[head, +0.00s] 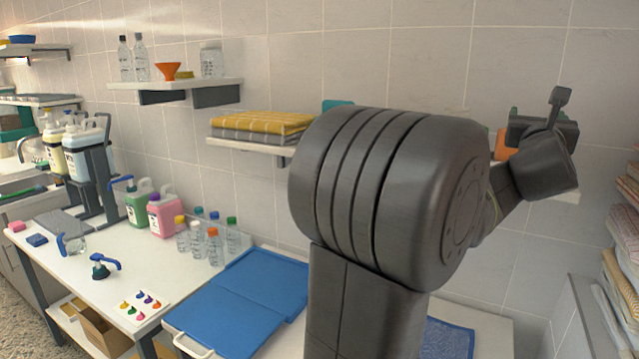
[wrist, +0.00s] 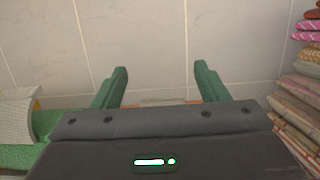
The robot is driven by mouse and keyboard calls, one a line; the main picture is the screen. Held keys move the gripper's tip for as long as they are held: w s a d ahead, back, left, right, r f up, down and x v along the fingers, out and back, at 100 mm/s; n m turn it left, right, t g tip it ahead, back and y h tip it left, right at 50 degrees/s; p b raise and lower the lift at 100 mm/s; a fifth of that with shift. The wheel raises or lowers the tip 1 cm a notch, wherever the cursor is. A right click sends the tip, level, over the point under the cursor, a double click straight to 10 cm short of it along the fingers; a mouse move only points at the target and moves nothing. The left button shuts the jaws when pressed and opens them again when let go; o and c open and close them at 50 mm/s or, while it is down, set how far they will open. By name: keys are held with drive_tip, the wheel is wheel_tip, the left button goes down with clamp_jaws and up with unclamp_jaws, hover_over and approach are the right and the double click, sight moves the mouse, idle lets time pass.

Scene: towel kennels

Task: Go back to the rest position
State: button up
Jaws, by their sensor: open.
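My gripper (wrist: 160,82) has its two green fingers spread wide in the wrist view, with nothing between them but the tiled wall behind. In the head view my gripper (head: 540,125) is raised at the upper right, in front of the wall and near a shelf. Its fingers are hard to make out there. My dark arm fills the middle of the head view and hides part of the wall shelves and the table.
Yellow and grey folded towels (head: 262,123) lie on a wall shelf. Stacked towels (head: 625,235) stand close at the right, also in the wrist view (wrist: 305,90). A blue mat (head: 215,320), bottles (head: 212,245) and pump jugs (head: 163,214) occupy the white table.

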drive_tip(key=shift+s+a+t+h+b, duration=0.2)
drive_tip(key=shift+t+h+b, duration=0.1)
drive_tip(key=shift+t+b, duration=0.25)
drive_tip(key=shift+t, duration=0.25)
drive_tip(key=b+v, duration=0.2)
drive_tip(key=v, duration=0.3)
drive_tip(key=shift+s+r, duration=0.15)
drive_tip(key=shift+s, duration=0.05)
drive_tip(key=shift+v, duration=0.95)
